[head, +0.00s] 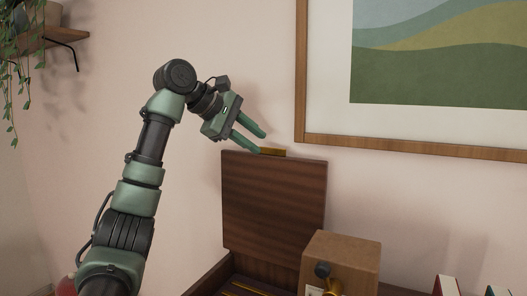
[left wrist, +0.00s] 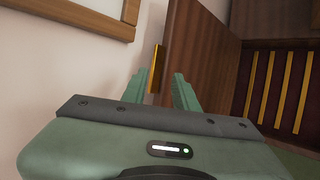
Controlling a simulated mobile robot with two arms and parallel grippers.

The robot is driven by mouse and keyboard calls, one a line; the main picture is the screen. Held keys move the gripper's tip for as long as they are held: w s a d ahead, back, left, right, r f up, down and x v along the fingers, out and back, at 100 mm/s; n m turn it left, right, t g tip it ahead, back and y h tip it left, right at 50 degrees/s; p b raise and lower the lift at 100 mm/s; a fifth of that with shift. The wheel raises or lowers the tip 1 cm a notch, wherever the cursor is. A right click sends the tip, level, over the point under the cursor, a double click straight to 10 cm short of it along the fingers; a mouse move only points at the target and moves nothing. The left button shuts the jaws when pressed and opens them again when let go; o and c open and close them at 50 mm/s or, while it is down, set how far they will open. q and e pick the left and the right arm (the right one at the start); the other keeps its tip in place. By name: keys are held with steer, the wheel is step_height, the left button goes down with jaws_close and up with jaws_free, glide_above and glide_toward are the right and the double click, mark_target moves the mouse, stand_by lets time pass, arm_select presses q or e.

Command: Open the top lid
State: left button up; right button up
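The top lid (head: 272,205) is a dark wooden panel standing upright, raised from its box, in the head view. It also shows in the left wrist view (left wrist: 202,45). A brass handle strip (head: 273,152) sits on its upper edge. My left gripper (head: 260,142) is at that edge, its fingers parted. In the left wrist view the brass strip (left wrist: 157,68) appears between the two green fingers, apart from a clear grip; whether a finger touches it I cannot tell. My right gripper is not in view.
The open box interior (left wrist: 282,85) has brass-coloured slats. A wooden block-shaped object (head: 343,258) with a dark knob stands right of the lid. A framed picture (head: 420,148) hangs on the wall behind. A shelf (head: 50,36) with a trailing plant is upper left.

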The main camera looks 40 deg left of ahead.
arm_select(q)
steer(key=v, duration=0.3)
steer(key=shift+s, duration=0.15)
stand_by(0.5)
